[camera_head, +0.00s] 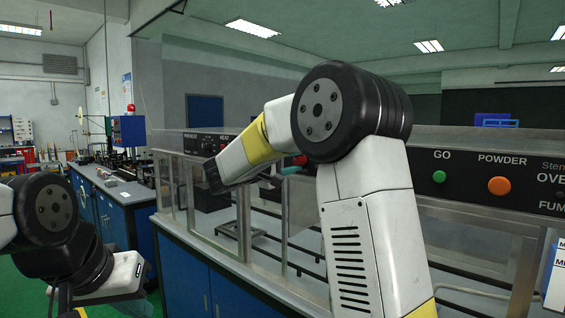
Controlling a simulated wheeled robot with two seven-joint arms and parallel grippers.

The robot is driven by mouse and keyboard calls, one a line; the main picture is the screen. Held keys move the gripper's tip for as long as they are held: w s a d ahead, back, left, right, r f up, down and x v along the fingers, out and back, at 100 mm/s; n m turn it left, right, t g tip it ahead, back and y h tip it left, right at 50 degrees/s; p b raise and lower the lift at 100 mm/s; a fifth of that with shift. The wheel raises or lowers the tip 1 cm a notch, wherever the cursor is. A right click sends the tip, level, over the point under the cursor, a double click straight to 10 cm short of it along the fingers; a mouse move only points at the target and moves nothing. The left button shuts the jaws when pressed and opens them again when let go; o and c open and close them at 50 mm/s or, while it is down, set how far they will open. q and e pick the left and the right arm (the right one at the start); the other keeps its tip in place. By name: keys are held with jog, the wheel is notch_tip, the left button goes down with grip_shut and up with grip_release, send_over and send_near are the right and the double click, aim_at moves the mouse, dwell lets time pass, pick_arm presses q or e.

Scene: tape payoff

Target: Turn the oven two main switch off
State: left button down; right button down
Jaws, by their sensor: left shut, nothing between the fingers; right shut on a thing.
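A dark panel (183,143) on the left carries PREHEAT and HEAT labels with small knobs. I cannot tell which control is the oven two main switch. A small red part (300,160) shows beside my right arm.
A metal-framed, glass-sided machine (230,215) on blue cabinets (185,275) stands close ahead. A blue workbench (118,200) with equipment is at the left. Green floor (28,262) shows at the far left.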

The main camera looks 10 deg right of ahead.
dwell(0.4)
jog(key=c, duration=1.1)
grip_release()
jog(key=v, duration=0.7)
jog(key=shift+s+a, duration=0.25)
jog(key=shift+a, duration=0.05)
